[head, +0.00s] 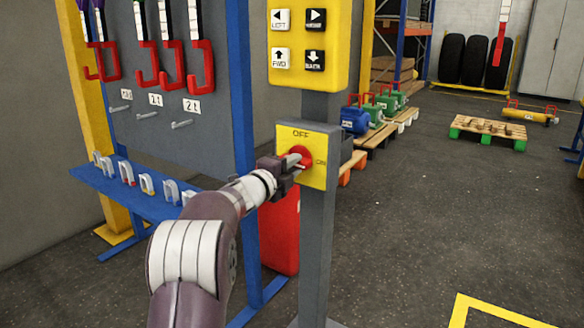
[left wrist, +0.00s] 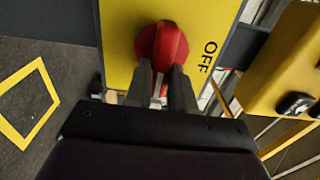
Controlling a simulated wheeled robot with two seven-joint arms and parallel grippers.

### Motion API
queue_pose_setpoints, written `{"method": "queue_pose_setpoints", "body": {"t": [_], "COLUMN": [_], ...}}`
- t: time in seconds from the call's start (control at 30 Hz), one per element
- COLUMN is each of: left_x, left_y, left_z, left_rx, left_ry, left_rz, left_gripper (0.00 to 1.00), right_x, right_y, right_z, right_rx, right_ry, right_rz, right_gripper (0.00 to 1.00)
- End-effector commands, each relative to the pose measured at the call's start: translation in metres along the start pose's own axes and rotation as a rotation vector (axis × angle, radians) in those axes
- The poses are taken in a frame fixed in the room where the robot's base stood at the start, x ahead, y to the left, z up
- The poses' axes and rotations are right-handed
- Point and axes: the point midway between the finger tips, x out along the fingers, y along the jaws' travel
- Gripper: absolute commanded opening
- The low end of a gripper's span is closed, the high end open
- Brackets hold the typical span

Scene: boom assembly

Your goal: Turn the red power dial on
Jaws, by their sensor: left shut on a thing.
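The red power dial (head: 301,157) sits on a yellow plate (head: 314,176) on a grey post. "OFF" is printed at the top of the plate, and smaller lettering, hard to read, stands to the right of the dial. My left gripper (head: 294,163) reaches the dial from the left and is shut on it. In the left wrist view, the gripper's two dark fingers (left wrist: 163,85) close on the lower part of the red dial (left wrist: 161,45), with "OFF" to its right. The fingers hide part of the dial. My right gripper is not in view.
A yellow button panel (head: 308,75) with arrow buttons is above the dial on the same post (head: 315,245). A blue-framed rack (head: 243,100) with red hooks stands at the left. Pallets (head: 490,131) lie behind at the right.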

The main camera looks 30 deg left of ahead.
Motion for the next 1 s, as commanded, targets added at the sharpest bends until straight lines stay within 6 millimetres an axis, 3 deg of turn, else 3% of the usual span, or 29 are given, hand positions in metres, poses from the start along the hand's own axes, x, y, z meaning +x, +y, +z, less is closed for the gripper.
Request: {"method": "queue_pose_setpoints", "body": {"t": [0.13,0.17,0.2,0.23,0.5,0.63,1.0], "left_x": [0.0,0.0,0.0,0.0,-0.001,-0.012,-0.103], "left_y": [0.003,0.003,0.003,0.003,0.001,-0.001,-0.002], "left_z": [0.0,0.0,0.0,0.0,0.0,0.001,0.001], "left_rx": [0.001,0.001,0.001,0.001,0.0,0.001,-0.001], "left_ry": [0.001,0.001,0.001,0.001,0.0,-0.002,-0.003], "left_rz": [0.005,0.005,0.005,0.005,0.002,0.003,0.003], "left_gripper": [0.0,0.3,0.43,0.49,0.49,0.49,0.49], "right_x": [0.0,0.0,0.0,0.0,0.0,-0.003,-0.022], "right_y": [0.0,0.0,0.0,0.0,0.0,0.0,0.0], "right_z": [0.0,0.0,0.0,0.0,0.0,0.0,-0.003], "right_rx": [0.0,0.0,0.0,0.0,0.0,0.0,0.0], "right_ry": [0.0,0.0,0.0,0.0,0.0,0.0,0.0], "right_rz": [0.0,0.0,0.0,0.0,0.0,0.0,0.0], "right_gripper": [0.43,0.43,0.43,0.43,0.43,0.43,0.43]}}
